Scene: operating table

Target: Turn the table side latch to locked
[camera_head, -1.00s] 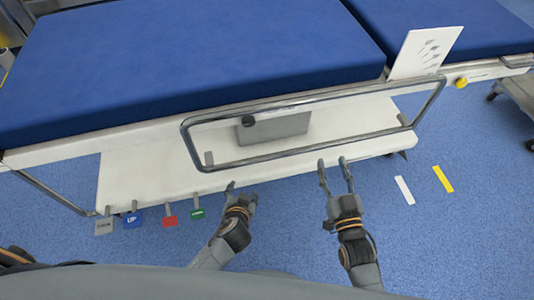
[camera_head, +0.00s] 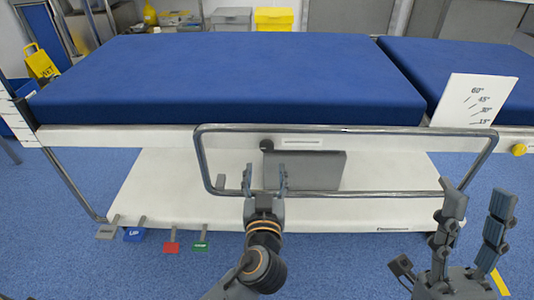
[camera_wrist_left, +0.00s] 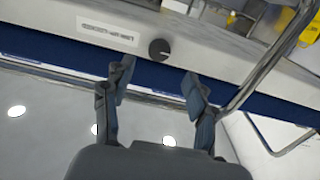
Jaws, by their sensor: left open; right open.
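The table side latch is a small dark round knob (camera_head: 267,145) on the white side of the operating table, inside the upper left of the metal side rail. It also shows in the left wrist view (camera_wrist_left: 159,49), with a light pointer line on its face. My left gripper (camera_head: 266,172) is open and empty, just below the knob in the head view. In the left wrist view its two fingertips (camera_wrist_left: 160,78) stand apart, with the knob beyond the gap; no contact shows. My right gripper (camera_head: 479,200) is open and empty at the lower right, away from the knob.
The metal side rail (camera_head: 345,192) frames the knob. A pale label strip (camera_head: 301,142) sits right of it, and a grey box (camera_head: 315,170) below. Colored pedals (camera_head: 171,247) line the lower left. A white angle card (camera_head: 475,100) and yellow knob (camera_head: 519,149) are at right.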

